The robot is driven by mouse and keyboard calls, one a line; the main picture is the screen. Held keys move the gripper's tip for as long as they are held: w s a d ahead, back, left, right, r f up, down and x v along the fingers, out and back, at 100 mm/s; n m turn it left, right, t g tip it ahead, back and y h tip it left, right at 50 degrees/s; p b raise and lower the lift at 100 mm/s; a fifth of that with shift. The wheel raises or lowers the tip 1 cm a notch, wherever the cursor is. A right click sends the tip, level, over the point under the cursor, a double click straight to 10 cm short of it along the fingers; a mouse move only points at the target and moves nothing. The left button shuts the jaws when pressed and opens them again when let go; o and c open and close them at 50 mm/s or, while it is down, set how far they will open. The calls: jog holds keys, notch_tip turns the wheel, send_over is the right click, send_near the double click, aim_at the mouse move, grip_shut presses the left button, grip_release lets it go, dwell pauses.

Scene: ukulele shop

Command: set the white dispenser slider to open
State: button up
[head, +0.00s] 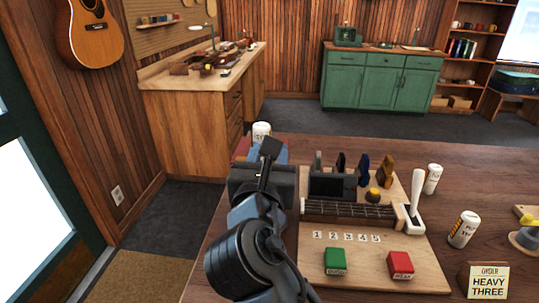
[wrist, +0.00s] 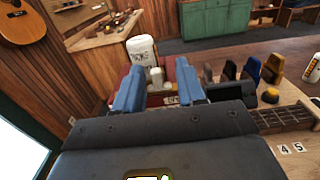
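A red dispenser-like unit (wrist: 160,97) stands at the table's far left, mostly hidden by my gripper. A small white knob (wrist: 157,76), apparently the slider, shows upright in front of it, in the gap between my fingers. A label (wrist: 174,100) is partly visible below it; I cannot read it fully, nor tell the slider's setting. A white can (wrist: 142,50) rises behind the knob; its top also shows in the head view (head: 261,130). My gripper (wrist: 158,70) has its two blue fingers apart, on either side of the knob in the picture. Contact cannot be told.
A wooden board (head: 385,270) right of my arm holds a fretboard (head: 350,211), a white lever (head: 412,205), a green button (head: 335,260) and a red button (head: 400,263). White cans (head: 463,230) and a sign (head: 488,281) stand further right.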

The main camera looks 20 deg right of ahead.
jog(key=b+v, duration=0.1)
jog(key=v, duration=0.6)
jog(key=shift+s+a, duration=0.2)
jog(key=shift+s, duration=0.1)
